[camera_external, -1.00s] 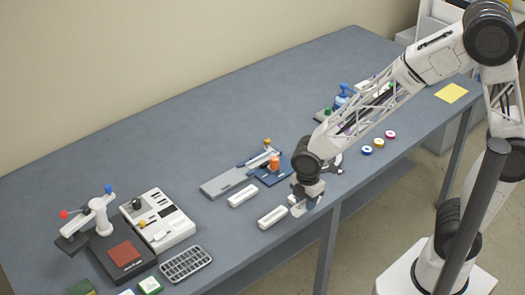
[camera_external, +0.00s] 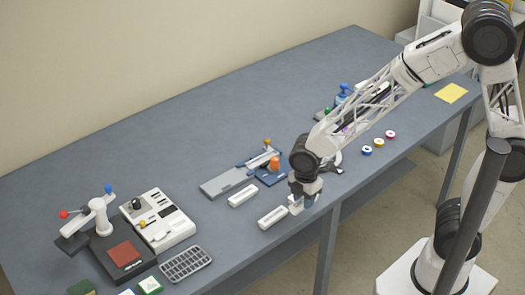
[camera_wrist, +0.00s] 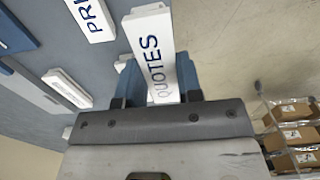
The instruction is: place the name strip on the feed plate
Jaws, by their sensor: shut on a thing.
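A white strip lettered QUOTES (camera_wrist: 152,52) is between the two fingers of my gripper (camera_wrist: 158,80) in the wrist view, and the gripper is shut on it. In the external view my gripper (camera_external: 298,205) is low at the front edge of the table, and the strip is mostly hidden by it. The long grey plate (camera_external: 226,183), which looks like the feed plate, lies behind and to the left, beside a blue part (camera_external: 270,178) with an orange knob. My gripper is apart from the plate.
A second lettered strip (camera_external: 273,217) lies just left of my gripper, and a third white strip (camera_external: 243,196) lies nearer the plate. Small coloured rolls (camera_external: 379,143) lie to the right. The table's back is clear.

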